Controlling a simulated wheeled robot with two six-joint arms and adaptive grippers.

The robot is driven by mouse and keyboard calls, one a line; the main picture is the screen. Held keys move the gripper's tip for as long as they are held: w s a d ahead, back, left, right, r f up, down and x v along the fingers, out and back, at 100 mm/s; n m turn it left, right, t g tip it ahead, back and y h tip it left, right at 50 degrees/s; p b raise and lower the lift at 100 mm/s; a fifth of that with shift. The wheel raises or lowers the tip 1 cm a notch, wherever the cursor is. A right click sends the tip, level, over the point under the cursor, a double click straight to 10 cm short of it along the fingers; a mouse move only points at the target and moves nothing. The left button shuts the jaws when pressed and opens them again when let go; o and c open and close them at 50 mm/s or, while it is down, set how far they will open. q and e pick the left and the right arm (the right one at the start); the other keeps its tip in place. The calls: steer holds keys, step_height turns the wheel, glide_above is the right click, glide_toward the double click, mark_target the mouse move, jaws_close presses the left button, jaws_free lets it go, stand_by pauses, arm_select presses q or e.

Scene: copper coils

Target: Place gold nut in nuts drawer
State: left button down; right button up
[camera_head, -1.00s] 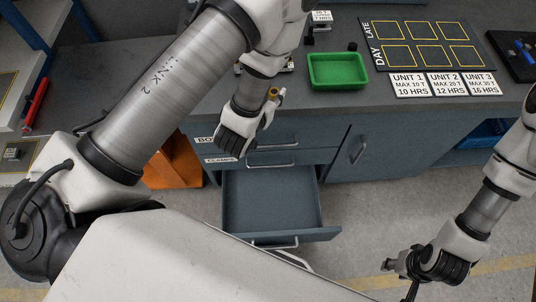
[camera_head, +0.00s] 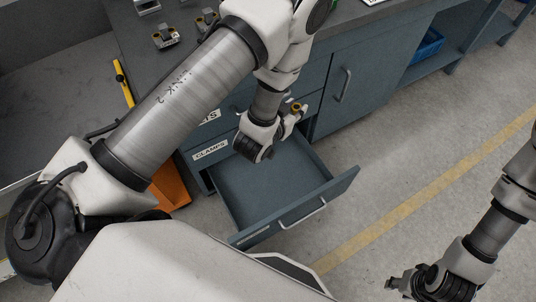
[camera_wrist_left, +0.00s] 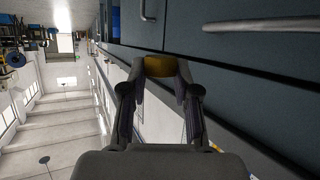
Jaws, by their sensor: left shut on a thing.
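The gold nut (camera_head: 296,107) is between the fingertips of my left gripper (camera_head: 297,110), which is shut on it. In the left wrist view the nut (camera_wrist_left: 168,69) shows as a yellow band between the two fingertips (camera_wrist_left: 160,72). My left gripper is above the far right part of an open drawer (camera_head: 262,190). The drawer is pulled out and its visible floor looks empty. Its label is not readable here; a "CLAMPS" label (camera_head: 210,150) is on the drawer front above. My right gripper (camera_head: 402,284) is low at the right, away from the drawer; its jaws are too small to judge.
The grey workbench (camera_head: 345,45) stands behind the drawer, with small metal parts (camera_head: 165,37) on top. A blue bin (camera_head: 428,45) sits on a shelf at right. An orange object (camera_head: 170,188) is left of the drawer. The floor (camera_head: 400,160) at right is clear.

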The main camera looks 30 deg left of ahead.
arm_select(q)
steer(key=w+d+f+m+h+b, duration=0.1)
steer(key=w+f+b, duration=0.1)
steer(key=f+b, duration=1)
steer(key=w+d+f+b, duration=0.1)
steer(key=w+f+b, duration=0.1)
steer(key=f+b, duration=1)
steer(key=w+d+f+m+h+b, duration=0.1)
steer(key=w+d+f+b, duration=0.1)
steer(key=f+b, duration=1)
step_height(320, 180, down, 12)
steer(key=shift+r+m+h, duration=0.15)
steer(key=shift+m+h, duration=0.15)
steer(key=shift+f+g, duration=0.2)
steer(key=shift+g, duration=0.1)
steer(key=shift+r, duration=0.2)
steer(key=shift+f, duration=0.55)
steer(key=shift+f, duration=0.1)
steer(key=c, duration=0.9)
jaws_free()
steer(key=shift+o, duration=0.2)
